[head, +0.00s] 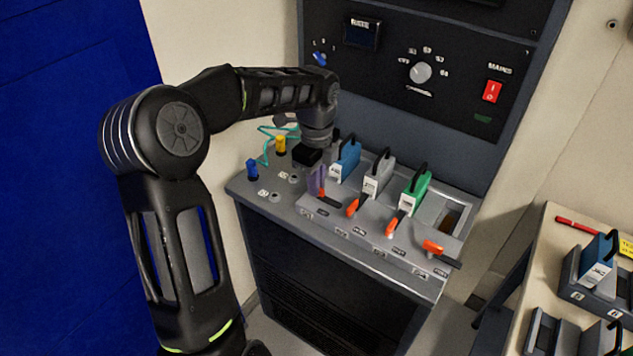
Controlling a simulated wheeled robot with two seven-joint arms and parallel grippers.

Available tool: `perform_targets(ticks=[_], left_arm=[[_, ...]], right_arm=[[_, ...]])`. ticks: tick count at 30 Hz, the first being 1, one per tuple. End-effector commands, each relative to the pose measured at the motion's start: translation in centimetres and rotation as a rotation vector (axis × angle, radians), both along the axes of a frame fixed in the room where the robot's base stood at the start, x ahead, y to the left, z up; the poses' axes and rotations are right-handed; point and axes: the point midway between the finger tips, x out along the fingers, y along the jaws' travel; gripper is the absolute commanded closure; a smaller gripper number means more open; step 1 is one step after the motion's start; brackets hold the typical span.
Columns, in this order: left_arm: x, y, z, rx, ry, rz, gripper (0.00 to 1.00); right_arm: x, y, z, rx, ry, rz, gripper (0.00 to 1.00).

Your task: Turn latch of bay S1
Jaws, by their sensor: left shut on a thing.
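My left gripper (319,188) reaches down over the left part of the console and is shut on the orange latch (325,198) at the front of the leftmost bay, taken as S1; its label is too small to read. The gripper partly hides this latch, so its exact angle is hard to tell. A blue module (346,161) with a black handle stands upright in the bay behind it. My right gripper is not in view.
To the right are a grey module (379,175) and a green module (414,191) with orange latches, then an empty bay (451,216) with its latch (433,247) turned sideways. Yellow (280,145) and blue (252,169) plugs stand left. A side table (549,236) holds another blue module.

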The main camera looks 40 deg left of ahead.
Motion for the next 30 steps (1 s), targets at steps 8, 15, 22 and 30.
perform_targets(ticks=[8, 15, 22, 30], left_arm=[[0.01, 0.0, 0.02, 0.0, 0.0, 0.001, 1.0], [0.04, -0.05, 0.03, 0.0, -0.001, 0.028, 1.0], [0.05, -0.08, 0.0, -0.001, -0.001, 0.123, 1.0], [0.05, -0.08, -0.03, 0.0, -0.001, 0.327, 1.0]], right_arm=[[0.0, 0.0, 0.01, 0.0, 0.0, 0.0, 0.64], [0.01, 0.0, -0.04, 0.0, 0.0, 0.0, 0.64], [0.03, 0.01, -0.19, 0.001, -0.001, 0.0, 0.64], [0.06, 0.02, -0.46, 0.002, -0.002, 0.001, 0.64]])
